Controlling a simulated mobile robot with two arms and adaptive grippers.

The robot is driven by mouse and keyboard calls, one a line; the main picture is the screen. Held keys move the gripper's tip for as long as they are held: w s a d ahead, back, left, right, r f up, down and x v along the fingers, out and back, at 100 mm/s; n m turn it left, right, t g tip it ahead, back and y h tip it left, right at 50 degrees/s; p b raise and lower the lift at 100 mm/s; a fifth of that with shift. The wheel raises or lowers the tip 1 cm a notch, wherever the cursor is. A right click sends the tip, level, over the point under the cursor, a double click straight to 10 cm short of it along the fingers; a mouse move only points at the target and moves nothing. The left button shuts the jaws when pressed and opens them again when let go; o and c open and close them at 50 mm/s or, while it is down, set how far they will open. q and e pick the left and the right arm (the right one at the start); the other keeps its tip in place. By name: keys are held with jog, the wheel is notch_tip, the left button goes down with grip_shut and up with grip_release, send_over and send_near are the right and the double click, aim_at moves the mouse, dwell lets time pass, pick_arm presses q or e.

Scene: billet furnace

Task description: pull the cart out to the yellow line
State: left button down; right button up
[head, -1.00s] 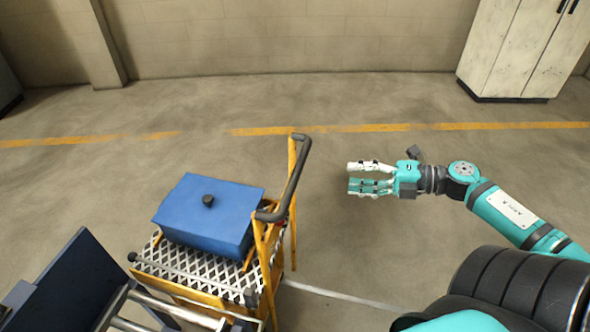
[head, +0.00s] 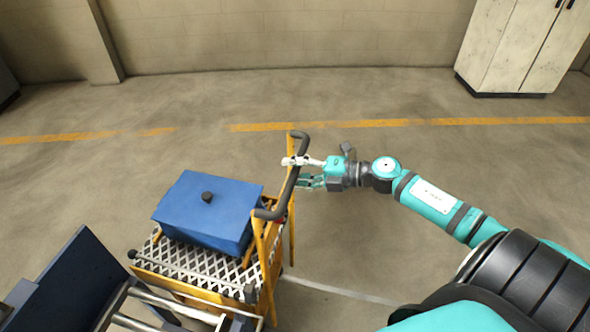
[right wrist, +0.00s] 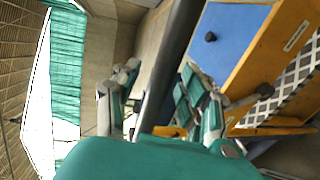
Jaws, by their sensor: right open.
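The cart (head: 173,271) is a yellow frame with a white mesh deck, at the lower left of the head view. Its dark handle bar (head: 286,192) rises on the cart's right side. A blue box with a black knob (head: 222,223) sits on the deck. My right gripper (head: 299,171) is open at the handle, with one finger across the bar and the other beside it. In the right wrist view the bar (right wrist: 175,60) runs between the spread fingers. Contact cannot be told. The yellow line (head: 330,125) crosses the floor beyond the cart and is worn in places. My left gripper is not in view.
A dark blue panel and metal rollers (head: 140,301) stand at the lower left, close to the cart. A pale cabinet (head: 515,45) stands by the back wall at the right. The floor between cart and yellow line is clear.

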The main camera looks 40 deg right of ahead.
grip_shut()
jog(key=shift+w+a+f, duration=0.1)
dwell(0.5)
